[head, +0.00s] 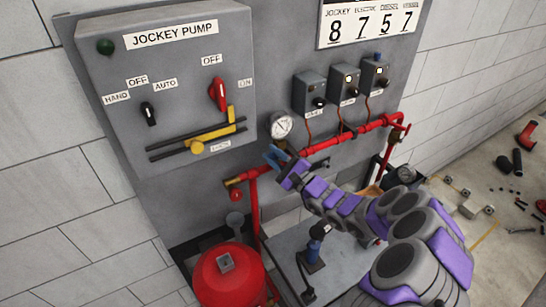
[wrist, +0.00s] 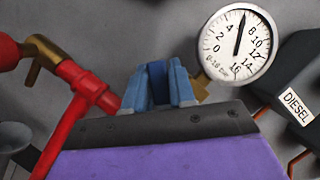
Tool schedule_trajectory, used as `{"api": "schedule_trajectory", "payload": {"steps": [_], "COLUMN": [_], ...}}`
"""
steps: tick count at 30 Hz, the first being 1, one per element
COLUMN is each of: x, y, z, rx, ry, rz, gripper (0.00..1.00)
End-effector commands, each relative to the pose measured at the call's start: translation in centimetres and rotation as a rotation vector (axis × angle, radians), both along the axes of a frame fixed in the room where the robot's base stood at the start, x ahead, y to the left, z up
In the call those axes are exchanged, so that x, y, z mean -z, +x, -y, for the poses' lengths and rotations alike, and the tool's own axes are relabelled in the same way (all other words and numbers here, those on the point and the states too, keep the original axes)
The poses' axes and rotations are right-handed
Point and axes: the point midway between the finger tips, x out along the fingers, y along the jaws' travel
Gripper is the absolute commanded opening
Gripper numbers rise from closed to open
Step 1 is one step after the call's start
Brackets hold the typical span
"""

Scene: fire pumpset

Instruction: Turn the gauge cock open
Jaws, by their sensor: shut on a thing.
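The gauge cock is a small brass fitting below the round white pressure gauge (head: 281,126). In the wrist view, a bit of the brass cock (wrist: 203,89) shows between the gauge (wrist: 240,44) and my gripper. My gripper (head: 275,157) has blue fingers and reaches up to the cock just below the gauge. The gauge needle points nearly straight up, between 6 and 8.
A red pipe (head: 345,137) runs behind my gripper along the grey panel. A jockey pump box (head: 165,80) is at the left, and several small switch boxes (head: 343,82) are at the right. A red tank (head: 229,277) stands below. Loose parts lie on the floor at right.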

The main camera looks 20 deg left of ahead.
Motion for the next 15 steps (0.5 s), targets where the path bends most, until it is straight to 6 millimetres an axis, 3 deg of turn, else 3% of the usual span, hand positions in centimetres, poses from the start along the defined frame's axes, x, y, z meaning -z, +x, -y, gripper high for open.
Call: {"api": "schedule_trajectory", "payload": {"steps": [5,6,12,15], "x": [0.28,0.30,0.21,0.14], "y": [-0.14,-0.14,-0.09,-0.05], "z": [-0.11,-0.11,-0.06,-0.02], "rx": [-0.004,-0.004,-0.002,-0.001], "ry": [-0.004,-0.005,-0.004,-0.003], "rz": [-0.004,-0.004,-0.002,-0.001], "gripper": [0.00,0.26,0.45,0.46]}}
